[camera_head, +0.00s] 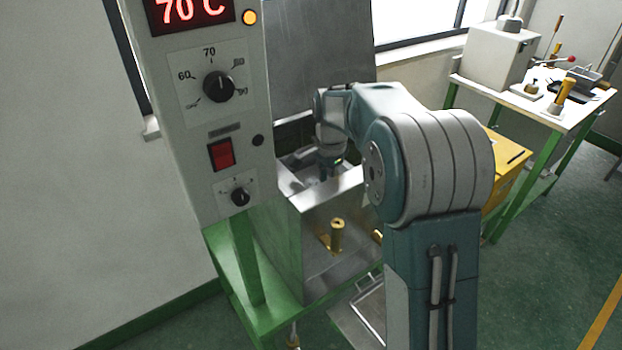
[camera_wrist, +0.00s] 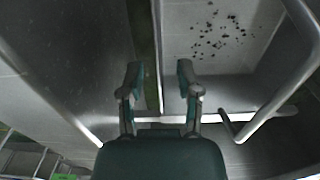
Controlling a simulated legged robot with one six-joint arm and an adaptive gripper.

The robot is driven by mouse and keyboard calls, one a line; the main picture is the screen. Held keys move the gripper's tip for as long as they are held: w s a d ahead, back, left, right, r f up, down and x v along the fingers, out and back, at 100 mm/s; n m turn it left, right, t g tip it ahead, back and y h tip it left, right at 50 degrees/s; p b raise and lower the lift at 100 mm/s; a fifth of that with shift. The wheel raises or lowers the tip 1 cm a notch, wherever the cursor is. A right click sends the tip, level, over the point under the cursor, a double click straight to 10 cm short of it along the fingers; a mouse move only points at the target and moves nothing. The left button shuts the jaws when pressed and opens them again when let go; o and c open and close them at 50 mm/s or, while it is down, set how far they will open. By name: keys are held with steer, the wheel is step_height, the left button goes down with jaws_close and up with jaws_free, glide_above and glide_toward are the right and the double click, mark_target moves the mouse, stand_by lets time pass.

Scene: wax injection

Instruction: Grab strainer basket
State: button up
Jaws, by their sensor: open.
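My gripper (camera_wrist: 158,80) is open, its two fingers apart, pointing into a metal tank. In the head view my gripper (camera_head: 328,172) reaches down into the open top of the steel tank (camera_head: 325,215). A grey metal surface with dark specks or holes (camera_wrist: 225,38) lies beyond the right finger; it may be the strainer basket, but I cannot be sure. A bent metal bar (camera_wrist: 285,95), which looks like a handle, stands to the right of my fingers. A thin upright edge shows between the fingers. I see no contact with either. My arm partly hides the tank's inside in the head view.
A control panel (camera_head: 195,120) showing 70 C stands left of the tank. A brass tap (camera_head: 337,236) sits on the tank's front. A metal tray (camera_head: 350,325) lies below. A white table (camera_head: 560,110) with tools stands at the right.

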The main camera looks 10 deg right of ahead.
steer(key=shift+f, duration=0.65)
jaws_close()
steer(key=shift+r, duration=0.15)
